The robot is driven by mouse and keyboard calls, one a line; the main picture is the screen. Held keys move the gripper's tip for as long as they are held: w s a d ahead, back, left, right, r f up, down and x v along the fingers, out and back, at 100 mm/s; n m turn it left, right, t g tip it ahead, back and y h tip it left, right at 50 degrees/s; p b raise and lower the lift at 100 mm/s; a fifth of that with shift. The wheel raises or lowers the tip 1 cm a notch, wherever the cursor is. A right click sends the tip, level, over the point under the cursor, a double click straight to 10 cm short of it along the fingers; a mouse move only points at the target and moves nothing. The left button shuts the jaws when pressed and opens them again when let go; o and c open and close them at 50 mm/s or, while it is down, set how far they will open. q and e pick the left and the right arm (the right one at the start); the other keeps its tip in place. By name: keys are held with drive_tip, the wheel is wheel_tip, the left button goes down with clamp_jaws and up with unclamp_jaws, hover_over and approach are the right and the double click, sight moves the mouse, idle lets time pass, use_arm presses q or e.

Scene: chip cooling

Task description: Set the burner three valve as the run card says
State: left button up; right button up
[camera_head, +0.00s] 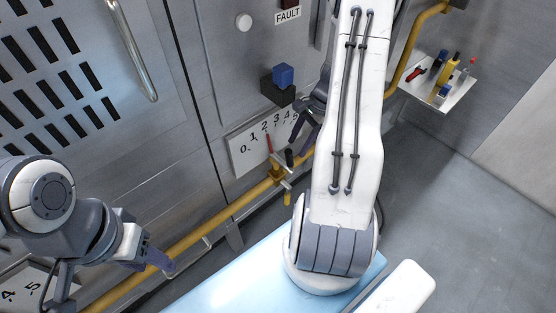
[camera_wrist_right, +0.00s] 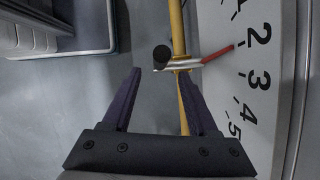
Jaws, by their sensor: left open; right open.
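The burner valve is a silver lever with a black round knob (camera_head: 289,157) on the yellow pipe; the knob also shows in the right wrist view (camera_wrist_right: 162,53). A red pointer (camera_wrist_right: 218,53) reaches over the white scale plate (camera_head: 243,158), its tip close to the 2 mark. My right gripper (camera_head: 304,134) is open beside the scale; in the right wrist view its fingers (camera_wrist_right: 160,82) are apart and empty, with the knob beyond the tips. My left gripper (camera_head: 160,265) is open at the lower left, away from this valve. I cannot make out a run card.
A yellow pipe (camera_head: 225,212) runs along the metal cabinet. A blue block on a black one (camera_head: 283,75) sticks out above the scale. A second scale plate (camera_head: 20,280) is at lower left. A shelf (camera_head: 424,89) with tools stands right. The grey floor is clear.

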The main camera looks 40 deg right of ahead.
sight(285, 166)
drive_tip(key=x, duration=1)
drive_tip(key=shift+a, duration=0.3)
drive_tip(key=shift+r, duration=0.1)
clamp_jaws()
drive_tip(key=shift+d, duration=0.1)
idle(0.7)
